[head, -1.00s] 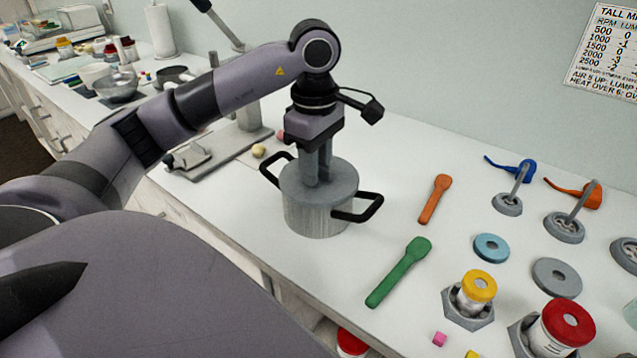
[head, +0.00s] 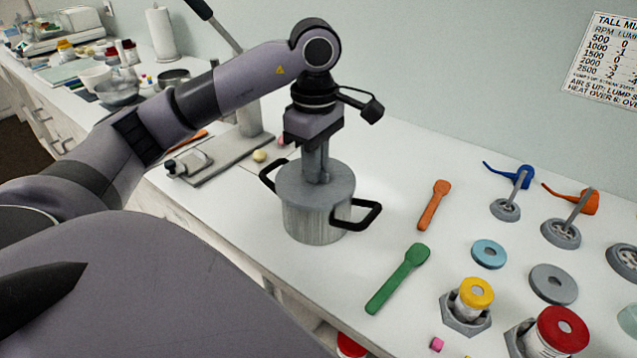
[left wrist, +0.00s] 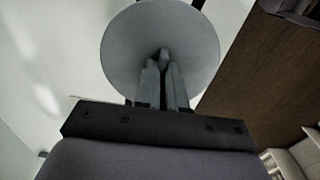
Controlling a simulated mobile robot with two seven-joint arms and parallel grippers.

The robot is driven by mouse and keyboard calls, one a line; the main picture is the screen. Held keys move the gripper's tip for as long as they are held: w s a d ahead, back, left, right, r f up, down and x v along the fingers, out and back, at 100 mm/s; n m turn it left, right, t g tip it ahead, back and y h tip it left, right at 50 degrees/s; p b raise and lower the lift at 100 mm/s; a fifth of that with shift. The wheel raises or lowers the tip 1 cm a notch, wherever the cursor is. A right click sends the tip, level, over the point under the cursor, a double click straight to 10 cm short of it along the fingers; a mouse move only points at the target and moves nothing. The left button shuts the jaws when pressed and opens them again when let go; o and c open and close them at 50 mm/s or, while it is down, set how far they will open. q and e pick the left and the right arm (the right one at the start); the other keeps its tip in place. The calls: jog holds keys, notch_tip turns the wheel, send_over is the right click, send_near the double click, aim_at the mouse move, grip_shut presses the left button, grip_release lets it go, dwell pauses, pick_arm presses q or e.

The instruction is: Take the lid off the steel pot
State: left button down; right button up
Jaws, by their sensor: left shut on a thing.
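The steel pot (head: 316,224) stands on the white counter, with a black handle on each side. Its round grey lid (head: 335,190) lies on top, and no gap shows between lid and pot rim. My left gripper (head: 317,178) points straight down onto the lid's middle, its fingers shut on the lid's knob, which they mostly hide. In the left wrist view, the lid (left wrist: 120,50) is a grey disc with the closed fingers (left wrist: 163,62) at its centre. My right gripper is not in view.
An orange spoon (head: 433,206) and a green spoon (head: 398,279) lie right of the pot. Further right are yellow-lidded (head: 476,292) and red-lidded (head: 562,329) jars. A grey stand base (head: 222,158) sits behind left. Counter between pot and orange spoon is clear.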

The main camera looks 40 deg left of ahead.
pick_arm(q)
jog(key=shift+r, duration=0.15)
jog(key=shift+r+p, duration=1.25)
jog(key=shift+r, duration=0.2)
jog(key=shift+w, duration=0.1)
